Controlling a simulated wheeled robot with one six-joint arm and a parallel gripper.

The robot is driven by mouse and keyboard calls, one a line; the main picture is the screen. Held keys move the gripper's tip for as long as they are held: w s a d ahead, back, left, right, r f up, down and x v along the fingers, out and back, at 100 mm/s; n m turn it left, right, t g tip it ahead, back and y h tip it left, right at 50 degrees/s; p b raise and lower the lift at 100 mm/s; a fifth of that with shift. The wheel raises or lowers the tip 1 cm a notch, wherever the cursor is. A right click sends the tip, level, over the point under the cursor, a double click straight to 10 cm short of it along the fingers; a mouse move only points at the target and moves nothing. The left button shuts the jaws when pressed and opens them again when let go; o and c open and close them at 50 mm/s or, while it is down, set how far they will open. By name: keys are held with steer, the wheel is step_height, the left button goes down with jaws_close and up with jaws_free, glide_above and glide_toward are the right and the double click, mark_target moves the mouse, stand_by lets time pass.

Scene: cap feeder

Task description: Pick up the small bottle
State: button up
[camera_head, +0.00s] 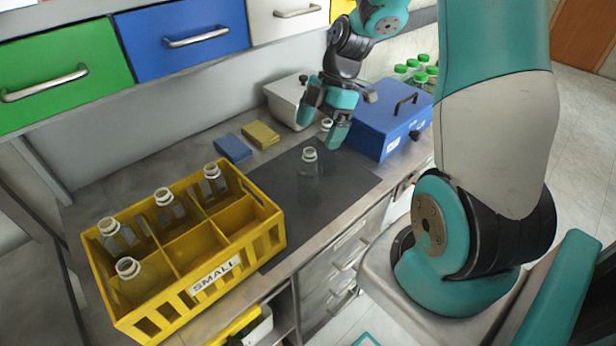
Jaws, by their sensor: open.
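A clear bottle (311,168) with a pale open neck stands upright on the dark mat (345,183). A second pale bottle neck (326,124) shows behind it, between the fingers of my gripper (319,134); its body is mostly hidden. My gripper points down over the back of the mat, open, with its fingers apart on either side of that second neck in the picture. I cannot tell whether either finger touches it.
A blue box (382,120) with a black handle stands right of my gripper, with green-capped bottles (420,70) behind it. A grey-white bin (287,100) stands at the back. Drawers hang above.

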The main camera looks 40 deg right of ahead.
mark_target(308, 164)
steer(key=p+x, duration=0.2)
steer(key=x, duration=0.6)
steer(key=shift+s+f, duration=0.15)
steer(key=shift+f, duration=0.25)
steer(key=shift+c, duration=0.5)
steer(key=c, duration=1.1)
